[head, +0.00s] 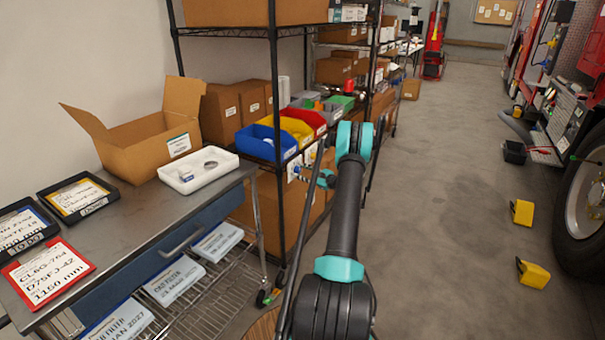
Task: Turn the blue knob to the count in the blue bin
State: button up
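A blue bin (267,143) stands at the front left of a row of bins on the wire shelf. Its contents are too small to make out. Below its right side, a small blue piece (297,171) shows against a white plate on the shelf front; it may be the blue knob, but I cannot tell for sure. My gripper (309,178) is at the far end of my arm, close to this piece and partly hidden by the arm. I cannot tell whether its fingers are open, or whether they touch the piece.
A yellow bin (291,129) and a red bin (304,117) stand beside the blue one. A metal workbench (143,218) with an open carton (150,139) and a white tray (198,181) is at left. Yellow chocks (533,273) lie near a wheel at right. The middle floor is clear.

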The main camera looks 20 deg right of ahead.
jog(key=c, duration=0.7)
jog(key=shift+n, duration=0.4)
jog(key=n, duration=0.3)
jog(key=shift+n+y, duration=0.3)
jog(key=shift+n, duration=1.8)
jog(key=o, duration=1.2)
jog(key=shift+c, duration=0.2)
